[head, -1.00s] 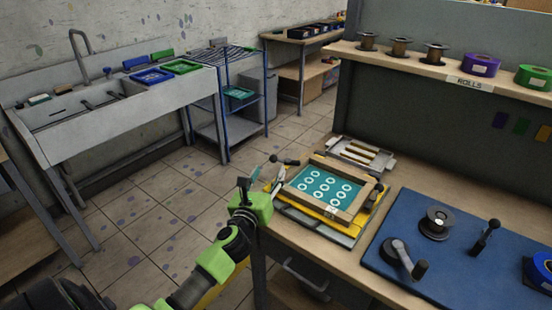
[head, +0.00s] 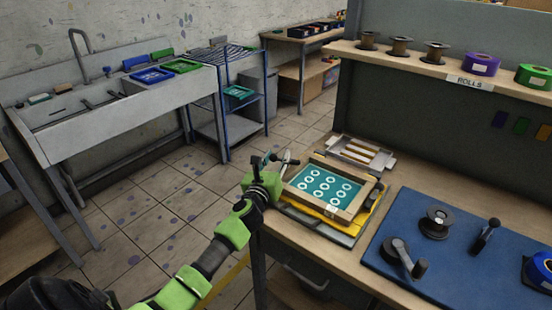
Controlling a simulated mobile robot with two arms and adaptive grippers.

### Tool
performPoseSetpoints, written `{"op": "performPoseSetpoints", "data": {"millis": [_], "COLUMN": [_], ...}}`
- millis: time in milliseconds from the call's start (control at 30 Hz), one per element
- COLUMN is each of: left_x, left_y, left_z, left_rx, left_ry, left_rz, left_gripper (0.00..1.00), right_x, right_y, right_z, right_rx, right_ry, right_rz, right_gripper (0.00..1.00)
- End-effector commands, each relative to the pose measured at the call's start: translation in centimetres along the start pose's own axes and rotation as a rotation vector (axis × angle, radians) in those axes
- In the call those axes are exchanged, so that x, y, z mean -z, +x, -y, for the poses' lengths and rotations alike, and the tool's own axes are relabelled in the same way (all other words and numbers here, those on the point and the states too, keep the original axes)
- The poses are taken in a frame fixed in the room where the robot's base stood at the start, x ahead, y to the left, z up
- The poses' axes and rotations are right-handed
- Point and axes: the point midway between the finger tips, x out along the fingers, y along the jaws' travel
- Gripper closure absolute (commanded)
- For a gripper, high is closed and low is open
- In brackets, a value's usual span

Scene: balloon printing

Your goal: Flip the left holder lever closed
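The printing frame (head: 348,211), a wooden frame around a teal screen with white rings, lies on a yellow and grey base on the workbench. The left holder lever (head: 284,160), a dark handle with a knob, sticks out at the frame's back left corner. My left gripper (head: 274,164) is at that lever, beside the left edge of the frame. Its fingers overlap the lever in the picture; whether they touch it or are shut cannot be told. A second dark lever (head: 379,187) sits at the frame's right side. My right gripper is not in view.
A metal tray (head: 386,161) with light bars lies behind the frame. A blue mat (head: 455,255) with a spool and crank handles covers the bench to the right. A shelf (head: 450,70) with rolls hangs above. Open floor lies left of the bench.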

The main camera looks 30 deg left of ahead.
Motion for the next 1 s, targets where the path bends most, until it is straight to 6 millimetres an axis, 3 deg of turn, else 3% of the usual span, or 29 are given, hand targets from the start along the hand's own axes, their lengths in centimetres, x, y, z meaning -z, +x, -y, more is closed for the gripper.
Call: {"op": "performPoseSetpoints", "data": {"millis": [133,567,833,1000], "left_x": [0.1,0.2,0.2,0.6], "left_y": [0.0,0.0,0.5,0.9], "left_z": [-0.2,-0.2,-0.4,-0.5], "left_rx": [-0.005,0.022,0.162,0.286], "left_ry": [0.002,0.007,0.009,0.009], "left_rz": [-0.003,-0.013,-0.045,-0.07], "left_gripper": [0.91,0.93,0.93,0.93], "right_x": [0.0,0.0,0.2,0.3], "right_y": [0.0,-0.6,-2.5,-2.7], "right_z": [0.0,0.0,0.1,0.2], "right_rx": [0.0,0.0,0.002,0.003], "right_ry": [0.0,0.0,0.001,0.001], "right_rz": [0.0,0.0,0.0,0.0], "right_gripper": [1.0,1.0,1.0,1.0]}}
